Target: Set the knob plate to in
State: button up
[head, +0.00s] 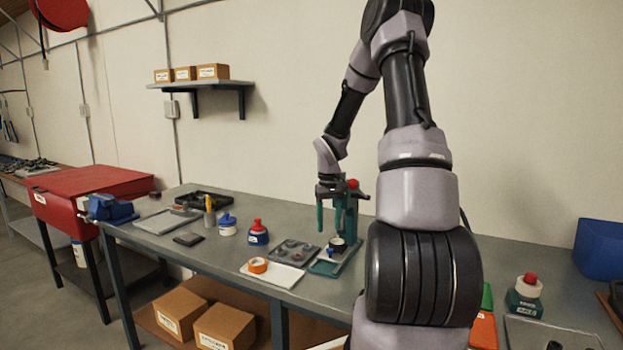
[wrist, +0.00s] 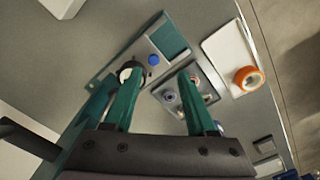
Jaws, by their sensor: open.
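A grey-and-teal plate (wrist: 160,50) lies on the bench; it also shows in the head view (head: 345,262). It carries a round black-and-white knob (wrist: 130,73), a small blue knob (wrist: 153,60) and a teal square (wrist: 171,40). I cannot tell which way its setting stands. My gripper (head: 330,230) points down above the plate, its teal fingers apart with nothing between them; it also shows in the wrist view (wrist: 158,85). One finger partly covers the black-and-white knob in the wrist view. I cannot tell whether they touch.
A teal post with a red top (head: 352,184) stands close beside my gripper. A grey tray of small parts (head: 293,252) and a white tray (head: 273,274) with an orange tape roll (head: 258,265) lie to the left. A red-capped blue bottle (head: 258,234) stands behind them.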

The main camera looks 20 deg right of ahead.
jog(key=s+a+r+t, duration=0.1)
jog(key=s+a+r, duration=0.1)
jog(key=r, duration=0.3)
jog(key=s+a+r+t, duration=0.1)
jog(key=s+a+r, duration=0.2)
jog(key=r, duration=0.3)
jog(key=s+a+r+m, duration=0.1)
jog(key=s+a+r, duration=0.2)
jog(key=r, duration=0.3)
jog(key=shift+s+a+r+t, duration=0.25)
jog(key=shift+a+t, duration=0.15)
jog(key=shift+a, duration=0.4)
jog(key=shift+f, duration=0.15)
jog(key=m+g+h, duration=0.1)
jog(key=m+h, duration=0.3)
jog(key=m, duration=0.8)
send_near(330, 250)
jog(key=x, duration=0.8)
jog(key=shift+w+f, duration=0.15)
